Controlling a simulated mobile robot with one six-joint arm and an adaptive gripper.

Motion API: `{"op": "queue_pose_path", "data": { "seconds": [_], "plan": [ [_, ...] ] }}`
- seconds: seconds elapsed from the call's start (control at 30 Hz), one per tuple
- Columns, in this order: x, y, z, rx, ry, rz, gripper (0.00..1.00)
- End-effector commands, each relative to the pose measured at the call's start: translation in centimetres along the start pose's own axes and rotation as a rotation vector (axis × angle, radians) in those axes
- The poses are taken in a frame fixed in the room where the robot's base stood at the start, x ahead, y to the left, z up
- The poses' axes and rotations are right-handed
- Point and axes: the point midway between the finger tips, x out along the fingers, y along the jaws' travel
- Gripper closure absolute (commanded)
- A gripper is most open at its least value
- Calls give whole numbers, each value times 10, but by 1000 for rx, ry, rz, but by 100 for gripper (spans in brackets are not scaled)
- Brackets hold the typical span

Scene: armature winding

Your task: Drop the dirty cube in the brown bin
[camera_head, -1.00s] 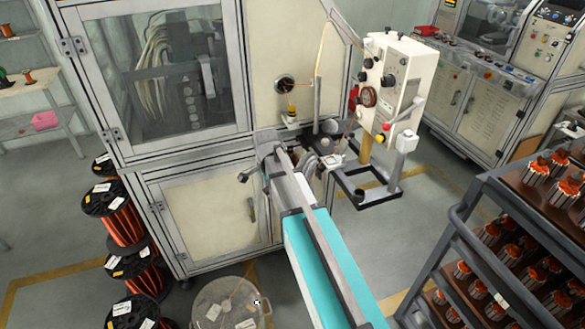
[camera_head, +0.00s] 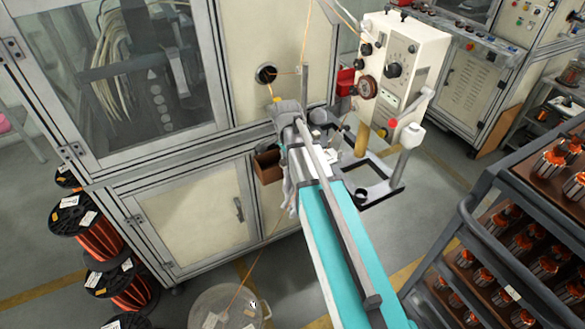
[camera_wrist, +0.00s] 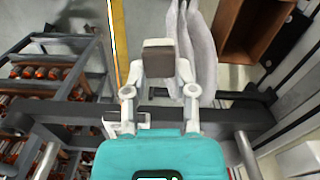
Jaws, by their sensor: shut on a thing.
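In the wrist view, my gripper (camera_wrist: 158,72) is shut on a small brown-grey cube (camera_wrist: 158,57), held between its fingertips. I take it for the dirty cube. The brown bin (camera_wrist: 235,50) is open at the top and lies to the upper right of the cube, apart from it. In the head view, the brown bin (camera_head: 268,168) shows at the front of the machine, left of the teal arm. The fingers and the cube cannot be made out in the head view.
Grey cloth-like pieces (camera_wrist: 202,55) hang between the cube and the bin. A white control box (camera_head: 403,75) stands right of the machine. A rack of armatures (camera_head: 480,240) stands at right. Wire spools (camera_head: 98,240) and a round lidded drum (camera_head: 222,308) stand at lower left.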

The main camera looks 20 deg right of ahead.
Motion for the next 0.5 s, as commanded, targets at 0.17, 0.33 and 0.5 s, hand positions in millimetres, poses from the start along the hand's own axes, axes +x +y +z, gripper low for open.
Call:
{"op": "queue_pose_path", "data": {
  "seconds": [0.17,0.33,0.5],
  "plan": [
    [0,-3,8,-15,0,0,79],
    [0,-4,12,-21,0,0,79],
    [1,-5,13,-23,0,-4,79]
  ]
}}
